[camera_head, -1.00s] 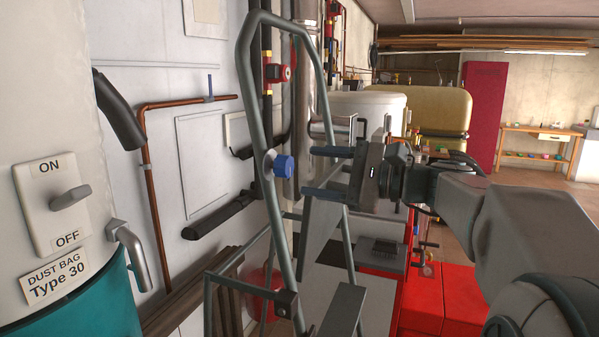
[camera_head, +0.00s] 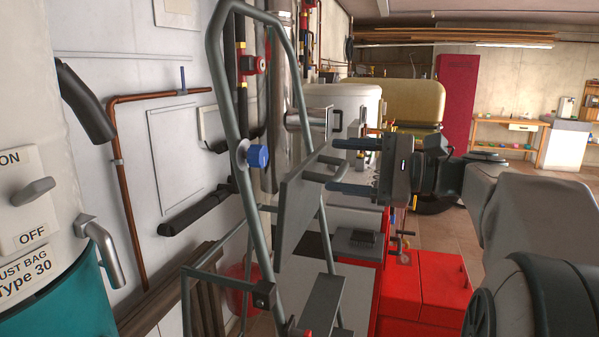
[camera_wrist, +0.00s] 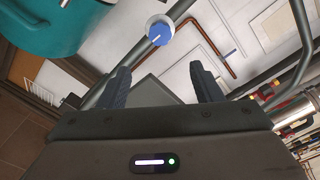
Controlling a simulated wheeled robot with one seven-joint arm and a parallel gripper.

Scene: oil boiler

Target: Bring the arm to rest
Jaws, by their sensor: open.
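My gripper (camera_head: 338,166) is open, with its two blue-grey fingers pointing left in the head view. The knob (camera_wrist: 160,32) also shows beyond the fingers in the wrist view. A flat grey plate (camera_head: 297,205) on the frame stands near the fingers; I cannot tell whether they touch it.
A teal and white dust bag unit (camera_head: 60,280) with an ON/OFF switch (camera_head: 32,192) stands at the left. Copper pipe (camera_head: 122,185) runs along the white wall. Red boxes (camera_head: 425,290) stand behind the frame. Open floor (camera_head: 510,190) lies at the back right.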

